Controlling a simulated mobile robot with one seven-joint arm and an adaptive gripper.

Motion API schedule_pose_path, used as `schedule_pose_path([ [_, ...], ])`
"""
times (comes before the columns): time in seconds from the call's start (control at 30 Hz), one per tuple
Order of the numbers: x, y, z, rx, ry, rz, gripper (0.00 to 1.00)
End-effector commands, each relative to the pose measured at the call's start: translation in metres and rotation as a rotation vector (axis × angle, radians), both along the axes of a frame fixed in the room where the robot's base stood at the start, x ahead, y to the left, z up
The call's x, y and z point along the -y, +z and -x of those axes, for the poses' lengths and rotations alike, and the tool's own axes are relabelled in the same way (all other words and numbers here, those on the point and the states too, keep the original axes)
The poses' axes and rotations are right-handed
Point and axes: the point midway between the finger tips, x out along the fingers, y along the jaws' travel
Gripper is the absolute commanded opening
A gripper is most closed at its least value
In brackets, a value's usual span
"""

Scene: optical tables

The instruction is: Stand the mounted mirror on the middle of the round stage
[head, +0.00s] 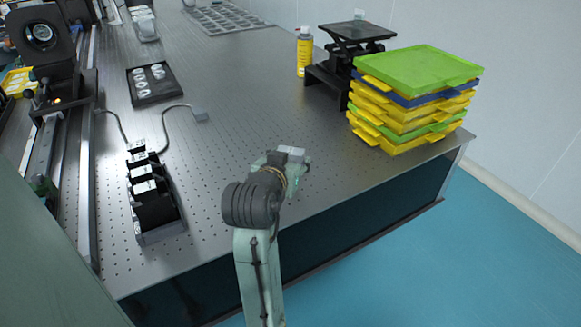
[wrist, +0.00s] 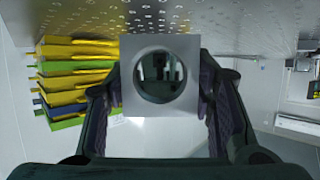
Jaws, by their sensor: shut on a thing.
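The mounted mirror (wrist: 160,76), a round dark reflecting face in a square light-grey frame, is between the two dark fingers of my gripper (wrist: 158,98) in the wrist view. My gripper is shut on it. In the head view my gripper (head: 290,158) is over the front part of the perforated table, mostly hidden by my own arm, and I cannot clearly make out the mirror there. The gap between mirror and table is hard to judge. I cannot identify the round stage in either view.
Stacked coloured trays (head: 410,100) stand at the table's right edge, also in the wrist view (wrist: 72,80). A black lab jack (head: 350,55) and yellow can (head: 304,52) are behind. A black holder rack (head: 150,195) with cables is left. The table (head: 240,115) is clear mid-surface.

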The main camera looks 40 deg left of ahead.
Motion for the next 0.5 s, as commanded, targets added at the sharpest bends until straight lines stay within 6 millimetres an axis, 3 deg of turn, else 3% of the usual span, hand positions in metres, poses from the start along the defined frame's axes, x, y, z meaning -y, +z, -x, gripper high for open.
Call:
schedule_pose_path([
  [0.3, 0.000, -0.031, -0.002, 0.000, 0.002, 0.002, 0.15],
  [0.5, 0.000, -0.035, -0.002, 0.001, 0.001, -0.002, 0.15],
])
